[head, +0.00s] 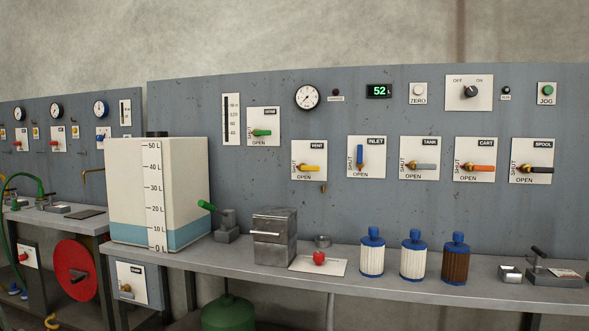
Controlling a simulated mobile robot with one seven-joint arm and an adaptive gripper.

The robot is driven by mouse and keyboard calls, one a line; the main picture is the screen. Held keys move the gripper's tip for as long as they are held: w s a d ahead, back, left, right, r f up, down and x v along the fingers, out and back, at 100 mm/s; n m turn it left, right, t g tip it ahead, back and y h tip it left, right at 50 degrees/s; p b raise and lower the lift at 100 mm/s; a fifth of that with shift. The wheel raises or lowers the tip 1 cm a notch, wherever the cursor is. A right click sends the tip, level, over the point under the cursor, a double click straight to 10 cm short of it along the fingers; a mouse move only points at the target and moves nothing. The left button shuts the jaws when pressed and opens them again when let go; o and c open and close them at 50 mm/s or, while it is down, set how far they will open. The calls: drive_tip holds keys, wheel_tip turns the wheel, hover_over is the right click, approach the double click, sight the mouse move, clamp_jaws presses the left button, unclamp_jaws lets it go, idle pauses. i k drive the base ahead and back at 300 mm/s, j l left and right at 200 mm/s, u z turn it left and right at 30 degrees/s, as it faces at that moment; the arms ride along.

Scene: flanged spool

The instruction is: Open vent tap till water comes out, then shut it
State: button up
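The vent tap (310,169) is a yellow lever on a white plate marked VENT (300,148), on the grey panel in the head view. Its lever lies level and reaches right from its hub. SHUT is printed up the plate's left side and OPEN along the bottom. A small brass outlet (323,188) shows just below the plate's right side. I see no water at it, though it is small in this view. My gripper is not in view.
The inlet tap's blue lever (360,156) stands upright; the orange cart lever (482,169) lies level. Below, the bench (345,279) holds a white tank (128,190), metal box (274,237), red knob (319,258) and three blue-capped cartridges (413,255).

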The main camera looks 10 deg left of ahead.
sight(303, 167)
drive_tip(key=i+j+u, duration=0.2)
drive_tip(key=i+j, duration=0.55)
drive_tip(key=j, duration=0.3)
drive_tip(key=i+j+u, duration=0.15)
drive_tip(key=i+j, duration=0.7)
drive_tip(key=j, duration=0.15)
drive_tip(key=i+l, duration=0.1)
drive_tip(key=i, duration=0.3)
drive_tip(key=i+l, duration=0.15)
drive_tip(key=i, duration=0.3)
